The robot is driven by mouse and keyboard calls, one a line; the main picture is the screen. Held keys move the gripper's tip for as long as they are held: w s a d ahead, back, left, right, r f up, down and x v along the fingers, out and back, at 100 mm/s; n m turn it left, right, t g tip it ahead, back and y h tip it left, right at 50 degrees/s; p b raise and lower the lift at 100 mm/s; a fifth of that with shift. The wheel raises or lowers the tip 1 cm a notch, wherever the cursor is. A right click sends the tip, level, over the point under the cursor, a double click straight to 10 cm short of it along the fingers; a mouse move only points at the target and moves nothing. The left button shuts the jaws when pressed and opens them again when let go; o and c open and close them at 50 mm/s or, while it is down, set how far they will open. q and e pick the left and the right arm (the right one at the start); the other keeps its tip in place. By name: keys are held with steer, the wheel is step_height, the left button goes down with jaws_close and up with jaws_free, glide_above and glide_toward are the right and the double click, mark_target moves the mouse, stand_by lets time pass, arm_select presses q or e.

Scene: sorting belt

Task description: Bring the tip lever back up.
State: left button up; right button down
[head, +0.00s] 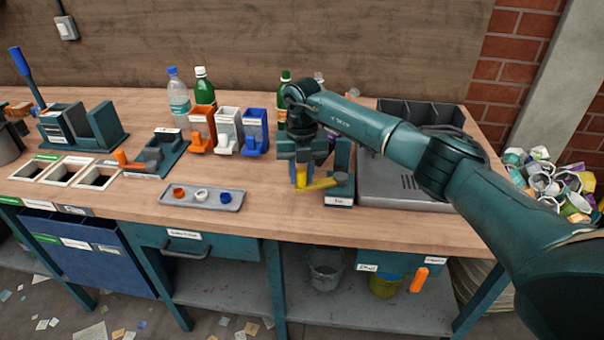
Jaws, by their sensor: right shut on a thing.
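The tip lever (320,185) is a yellow bar on a small teal stand with a white label (339,201), right of centre on the bench. It lies low, nearly level, reaching left from a dark round pivot (340,177). My right gripper (301,180) points down over the lever's left end and is shut on it. A yellow upright part shows between the fingers. The fingers hide some of the lever's end. My left gripper is not in view.
A grey tray (203,206) with three small coloured pieces lies left of the gripper. Orange, white and blue dispensers (228,131) and bottles stand behind. A grey metal box (405,184) is close on the right. An orange-handled lever (133,163) stands far left.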

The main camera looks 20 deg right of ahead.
steer(key=shift+w+r, duration=0.1)
steer(key=c, duration=1.2)
jaws_free()
steer(key=shift+o, duration=0.2)
step_height(320, 180, up, 13)
steer(key=b, duration=0.1)
steer(key=shift+c, duration=0.4)
